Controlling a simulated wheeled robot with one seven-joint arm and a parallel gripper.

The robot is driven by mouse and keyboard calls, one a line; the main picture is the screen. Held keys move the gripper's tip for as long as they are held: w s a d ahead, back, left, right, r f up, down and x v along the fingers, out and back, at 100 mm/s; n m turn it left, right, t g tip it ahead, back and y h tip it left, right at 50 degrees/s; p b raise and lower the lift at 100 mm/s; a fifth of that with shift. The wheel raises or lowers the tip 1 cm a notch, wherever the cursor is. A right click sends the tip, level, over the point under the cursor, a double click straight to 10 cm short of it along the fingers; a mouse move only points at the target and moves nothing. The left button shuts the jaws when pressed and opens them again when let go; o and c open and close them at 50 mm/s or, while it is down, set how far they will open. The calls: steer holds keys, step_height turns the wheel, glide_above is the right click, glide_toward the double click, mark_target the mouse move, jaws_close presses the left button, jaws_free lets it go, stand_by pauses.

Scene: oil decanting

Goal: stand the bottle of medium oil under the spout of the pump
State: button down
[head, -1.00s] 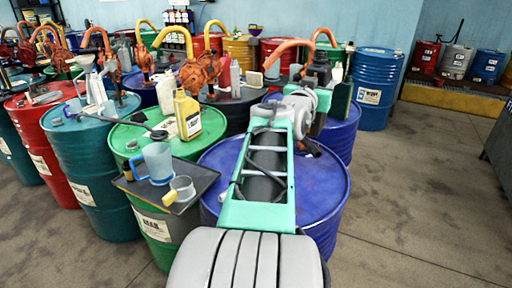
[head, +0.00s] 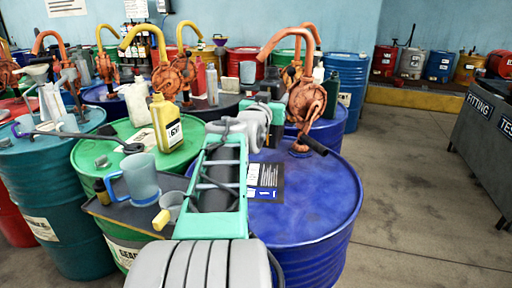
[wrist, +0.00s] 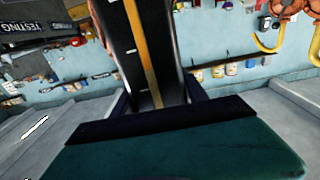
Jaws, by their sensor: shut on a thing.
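My gripper (wrist: 158,103) is shut on a dark, nearly black bottle (wrist: 135,40) with a yellow strip down it, in the wrist view. Its label is not readable. In the head view my arm largely hides the gripper and the bottle, above the far left part of the blue drum (head: 318,205). An orange pump (head: 303,101) with a curved spout (head: 287,37) stands on that drum. The spout bends over to the left, and its end is near my gripper in the picture. I cannot tell the gap between the bottle and the spout.
A dark card with white print (head: 266,181) lies on the blue drum. To the left, a yellow bottle (head: 166,122) stands on a green drum, with a blue jug (head: 136,180) on a tray nearby. A dark green bottle (head: 332,96) stands behind the pump. Floor at right is clear.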

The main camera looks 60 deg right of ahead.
steer(key=w+d+f, duration=0.8)
steer(key=d+f, duration=0.1)
steer(key=f, duration=0.3)
steer(key=shift+w+d+f, duration=0.2)
steer(key=shift+w+d, duration=0.05)
steer(key=c, duration=0.6)
jaws_free()
steer(key=shift+f, duration=0.15)
steer(key=s+a, duration=0.1)
steer(key=a, duration=1.1)
steer(key=shift+s+b, duration=0.35)
steer(key=shift+s, duration=0.05)
